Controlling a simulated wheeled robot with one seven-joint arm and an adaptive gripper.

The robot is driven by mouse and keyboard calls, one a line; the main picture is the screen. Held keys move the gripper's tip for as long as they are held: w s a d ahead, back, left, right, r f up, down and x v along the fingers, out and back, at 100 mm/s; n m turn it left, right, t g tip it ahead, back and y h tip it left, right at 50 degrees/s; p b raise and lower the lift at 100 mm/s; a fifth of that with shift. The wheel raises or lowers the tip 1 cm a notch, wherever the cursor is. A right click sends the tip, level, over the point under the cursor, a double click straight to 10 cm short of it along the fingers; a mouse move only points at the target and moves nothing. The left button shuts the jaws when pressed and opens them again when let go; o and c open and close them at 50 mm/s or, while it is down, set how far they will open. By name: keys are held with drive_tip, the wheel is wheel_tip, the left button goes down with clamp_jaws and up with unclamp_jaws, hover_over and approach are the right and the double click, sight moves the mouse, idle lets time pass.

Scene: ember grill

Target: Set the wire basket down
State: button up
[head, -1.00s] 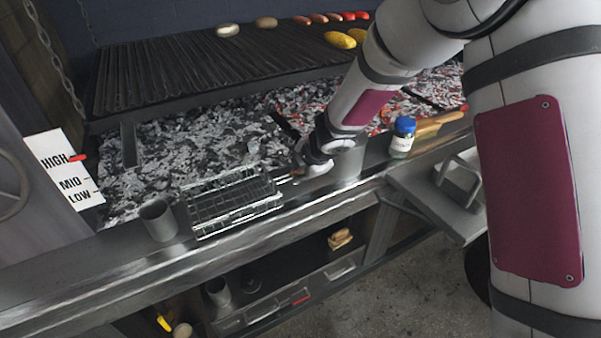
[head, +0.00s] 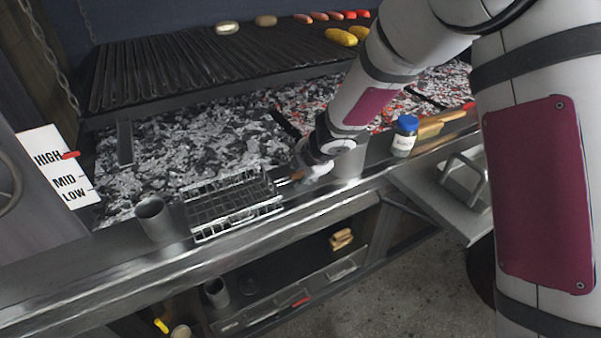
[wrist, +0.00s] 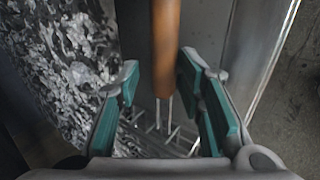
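The wire basket (head: 233,212) rests on the metal ledge in front of the ember bed in the head view, apparently level. Its wooden handle (head: 291,177) points right toward my gripper (head: 303,172). In the wrist view the brown handle (wrist: 166,40) runs between the teal-padded fingers of my gripper (wrist: 160,78). A gap shows on the handle's left, and it lies close to the right finger; contact there is unclear. The fingers are apart, not closed on it. Part of the basket's wire (wrist: 172,132) shows below the handle; the rest is hidden by my gripper.
A grey metal cup (head: 155,218) stands just left of the basket. A blue-lidded jar (head: 404,136) stands on the ledge to the right. The ledge's front edge is close.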

idle(0.4)
drive_tip(key=shift+s+r+p, duration=0.15)
drive_tip(key=shift+r+p, duration=0.3)
drive_tip(key=shift+p, duration=0.4)
drive_tip(key=p+v, duration=0.8)
drive_tip(key=v, duration=0.4)
drive_tip(key=shift+p, duration=0.35)
